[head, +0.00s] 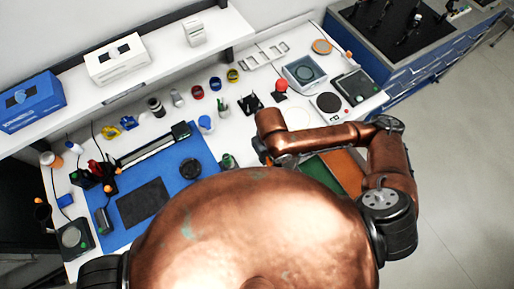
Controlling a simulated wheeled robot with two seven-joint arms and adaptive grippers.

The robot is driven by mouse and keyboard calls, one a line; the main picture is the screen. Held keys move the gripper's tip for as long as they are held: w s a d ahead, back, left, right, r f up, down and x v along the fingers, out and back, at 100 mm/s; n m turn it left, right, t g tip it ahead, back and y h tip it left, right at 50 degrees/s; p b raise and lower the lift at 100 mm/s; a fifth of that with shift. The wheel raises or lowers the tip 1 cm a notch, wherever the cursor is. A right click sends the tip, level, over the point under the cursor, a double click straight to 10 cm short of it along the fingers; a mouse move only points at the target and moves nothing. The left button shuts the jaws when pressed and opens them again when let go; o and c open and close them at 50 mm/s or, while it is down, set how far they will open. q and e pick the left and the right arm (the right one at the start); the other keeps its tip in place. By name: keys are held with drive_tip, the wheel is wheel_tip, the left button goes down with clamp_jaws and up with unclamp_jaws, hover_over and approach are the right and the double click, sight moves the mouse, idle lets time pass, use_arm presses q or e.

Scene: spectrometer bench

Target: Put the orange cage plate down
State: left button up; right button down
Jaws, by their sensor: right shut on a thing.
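My right arm reaches in from the right across the bench, and its dark gripper (264,156) is at the end of the copper forearm, over the front middle of the white bench. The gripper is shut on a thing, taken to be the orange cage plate. The plate is too small and too hidden by the gripper and arm to make out. My left gripper is out of view.
A blue mat (122,228) with a dark pad (142,201) and a long rail (150,148) lies left. A red-topped device (281,87), round-topped instruments (329,104) and a green panel (318,172) are near my arm. Several small cups stand behind.

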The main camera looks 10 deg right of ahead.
drive_tip(key=w+f, duration=0.2)
drive_tip(key=w, duration=0.1)
drive_tip(key=w+f, duration=0.2)
drive_tip(key=w+f+p, duration=0.1)
drive_tip(key=w+f, duration=0.1)
drive_tip(key=w, duration=0.1)
drive_tip(key=shift+w+a+f, duration=0.35)
drive_tip(key=shift+a+f, duration=0.05)
drive_tip(key=shift+w+f, duration=0.5)
drive_tip(key=shift+f, duration=1.65)
drive_tip(key=c, duration=2.3)
unclamp_jaws()
drive_tip(key=shift+f, duration=0.1)
drive_tip(key=shift+c, duration=0.2)
drive_tip(key=o, duration=0.4)
drive_tip(key=shift+o, duration=0.2)
